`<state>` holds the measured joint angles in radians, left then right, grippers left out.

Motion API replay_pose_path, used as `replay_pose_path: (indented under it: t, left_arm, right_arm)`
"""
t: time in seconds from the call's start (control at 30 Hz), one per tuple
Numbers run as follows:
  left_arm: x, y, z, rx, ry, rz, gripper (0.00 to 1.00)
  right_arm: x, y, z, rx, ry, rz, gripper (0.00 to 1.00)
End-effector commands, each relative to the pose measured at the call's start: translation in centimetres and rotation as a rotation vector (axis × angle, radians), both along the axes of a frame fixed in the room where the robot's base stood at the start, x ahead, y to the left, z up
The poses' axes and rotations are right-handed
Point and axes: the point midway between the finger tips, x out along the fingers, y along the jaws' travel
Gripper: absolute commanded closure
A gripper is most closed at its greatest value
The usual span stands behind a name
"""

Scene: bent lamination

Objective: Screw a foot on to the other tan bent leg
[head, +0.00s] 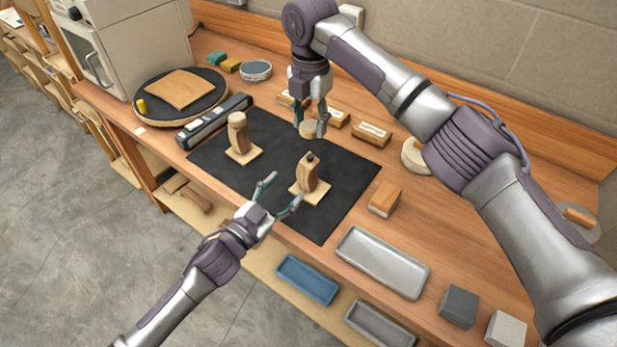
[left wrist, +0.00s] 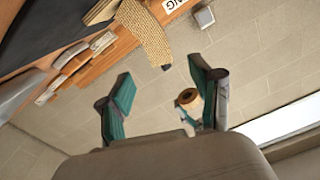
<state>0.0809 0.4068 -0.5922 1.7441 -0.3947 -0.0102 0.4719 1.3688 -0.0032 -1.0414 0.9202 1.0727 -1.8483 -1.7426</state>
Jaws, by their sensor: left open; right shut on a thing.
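Two tan bent legs stand upright on square bases on the black mat (head: 225,170). The left leg (head: 238,138) has a round foot (head: 237,118) on top. The other leg (head: 307,178) has a bare dark stud on top; this leg also shows in the left wrist view (left wrist: 148,32). My right gripper (head: 311,122) is shut on a round tan foot (head: 308,130), held above the mat behind the bare leg and apart from it. My left gripper (head: 285,187) is open and empty, just in front of the bare leg, its fingers pointing towards it.
A wood block (head: 385,201) and a grey tray (head: 382,262) lie right of the mat. Several labelled blocks (head: 370,135) stand behind it. A long grey tool (head: 214,121) and a round turntable (head: 150,112) are on the left. The bench edge runs close in front.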

Motion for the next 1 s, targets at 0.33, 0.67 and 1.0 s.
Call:
replay_pose_path:
  t: [0.33, 0.67, 1.0]
  left_arm:
    - [5.5, -3.8, 0.2, -0.001, -0.002, 0.000, 0.36]
    - [8.3, -5.7, 0.0, 0.000, 0.000, 0.001, 0.36]
    - [8.5, -5.9, 0.1, 0.000, 0.000, 0.000, 0.36]
  right_arm:
    - [0.0, 0.0, 0.0, 0.000, 0.000, -0.001, 0.72]
    - [0.0, 0.0, 0.0, 0.000, 0.000, 0.000, 0.72]
    - [0.0, 0.0, 0.0, 0.000, 0.000, 0.000, 0.72]
